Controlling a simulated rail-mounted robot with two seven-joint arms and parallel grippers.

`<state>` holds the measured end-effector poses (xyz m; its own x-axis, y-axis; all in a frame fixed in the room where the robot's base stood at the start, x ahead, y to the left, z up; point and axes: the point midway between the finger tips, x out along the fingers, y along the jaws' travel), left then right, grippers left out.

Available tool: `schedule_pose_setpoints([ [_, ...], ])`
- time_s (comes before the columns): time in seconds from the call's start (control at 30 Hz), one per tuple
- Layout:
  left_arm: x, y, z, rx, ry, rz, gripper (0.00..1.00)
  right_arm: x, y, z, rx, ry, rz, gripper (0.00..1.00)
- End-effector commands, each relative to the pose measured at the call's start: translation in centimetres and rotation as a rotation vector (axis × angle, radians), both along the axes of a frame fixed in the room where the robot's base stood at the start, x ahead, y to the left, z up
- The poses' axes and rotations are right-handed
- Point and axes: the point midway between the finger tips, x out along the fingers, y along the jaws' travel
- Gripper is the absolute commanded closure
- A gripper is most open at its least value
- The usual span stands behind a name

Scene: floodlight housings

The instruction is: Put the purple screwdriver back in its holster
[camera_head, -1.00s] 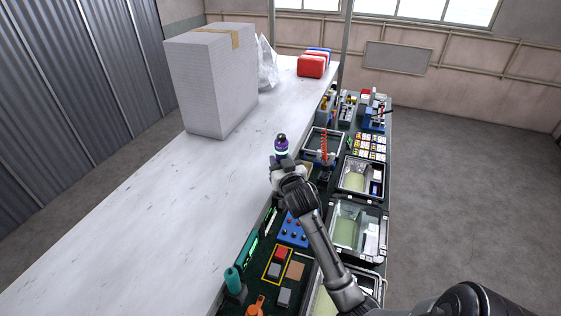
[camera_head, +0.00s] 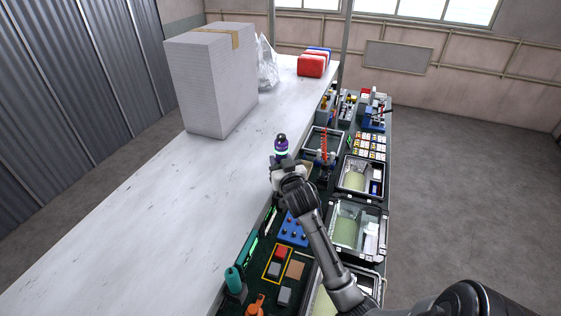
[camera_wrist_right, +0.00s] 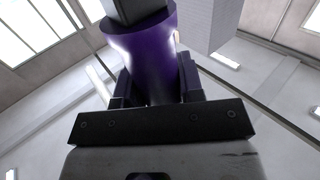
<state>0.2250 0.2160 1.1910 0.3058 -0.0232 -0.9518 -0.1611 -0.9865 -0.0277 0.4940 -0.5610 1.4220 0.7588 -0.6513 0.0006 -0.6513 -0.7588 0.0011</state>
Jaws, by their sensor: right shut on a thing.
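The purple screwdriver (camera_head: 281,146) is upright in my right gripper (camera_head: 283,164), with its dark end up and a pale ring around its handle. In the right wrist view the purple handle (camera_wrist_right: 147,50) stands between the two dark fingers of the right gripper (camera_wrist_right: 152,88), which are shut on it. The gripper is at the right edge of the white table, beside the tool bench. The lower end of the screwdriver is hidden by the gripper. I cannot pick out its holster with certainty. My left gripper is not in view.
The white table (camera_head: 130,215) is mostly clear, with a large grey box (camera_head: 205,85) behind. The bench holds a red coil (camera_head: 323,143), clear-lidded bins (camera_head: 357,230), a blue block (camera_head: 293,229) and a teal-handled tool (camera_head: 233,279), close to my right arm.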

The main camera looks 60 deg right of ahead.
Motion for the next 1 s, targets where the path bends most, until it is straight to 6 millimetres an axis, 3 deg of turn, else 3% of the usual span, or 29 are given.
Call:
schedule_pose_setpoints([
  [1.0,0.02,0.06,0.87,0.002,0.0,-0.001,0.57,-0.01,0.02,0.21,-0.001,-0.002,0.0,0.93],
])
